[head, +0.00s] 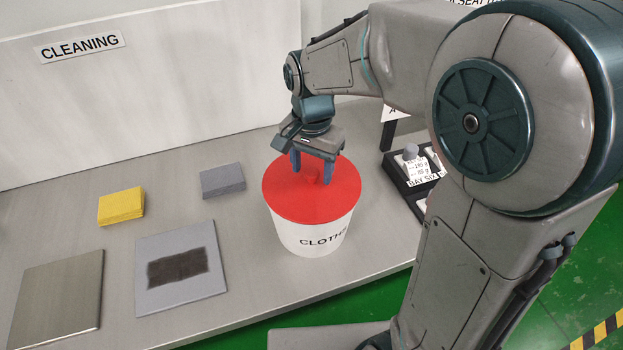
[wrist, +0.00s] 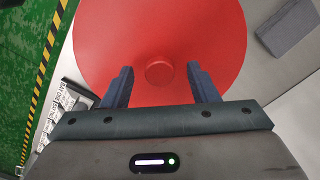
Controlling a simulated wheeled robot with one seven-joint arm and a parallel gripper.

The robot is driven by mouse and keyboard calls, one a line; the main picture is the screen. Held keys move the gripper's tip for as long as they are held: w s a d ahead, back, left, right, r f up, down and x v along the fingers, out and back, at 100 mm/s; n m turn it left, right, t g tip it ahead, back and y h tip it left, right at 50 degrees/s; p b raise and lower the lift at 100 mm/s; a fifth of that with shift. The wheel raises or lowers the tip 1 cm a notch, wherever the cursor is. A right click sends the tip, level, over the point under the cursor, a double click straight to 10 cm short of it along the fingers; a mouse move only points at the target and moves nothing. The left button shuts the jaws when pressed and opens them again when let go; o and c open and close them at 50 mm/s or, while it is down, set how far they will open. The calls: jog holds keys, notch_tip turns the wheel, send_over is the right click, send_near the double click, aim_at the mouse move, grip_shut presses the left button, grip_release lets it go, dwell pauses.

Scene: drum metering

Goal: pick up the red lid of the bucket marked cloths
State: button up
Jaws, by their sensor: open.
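The red lid (head: 285,203) lies on top of the white bucket marked cloths (head: 309,238), which stands upright on the grey bench. In the wrist view the red lid (wrist: 150,30) fills most of the upper picture, with a small round red knob (wrist: 159,72) at its middle. My gripper (head: 312,172) is over the lid, pointing down, with its fingers apart on either side of the knob. In the wrist view my gripper (wrist: 160,82) is open and the knob shows between and slightly beyond its fingertips. I cannot tell whether the fingertips touch the lid.
On the bench are a yellow cloth stack (head: 121,206), a grey block (head: 223,181), a pale board with a dark patch (head: 180,295) and a metal plate (head: 60,298). A black tray (head: 398,175) with a labelled item stands right of the bucket. A white wall marked cleaning stands behind.

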jog(key=shift+f, duration=0.45)
jog(key=shift+c, duration=0.3)
grip_shut()
jog(key=shift+r, duration=0.1)
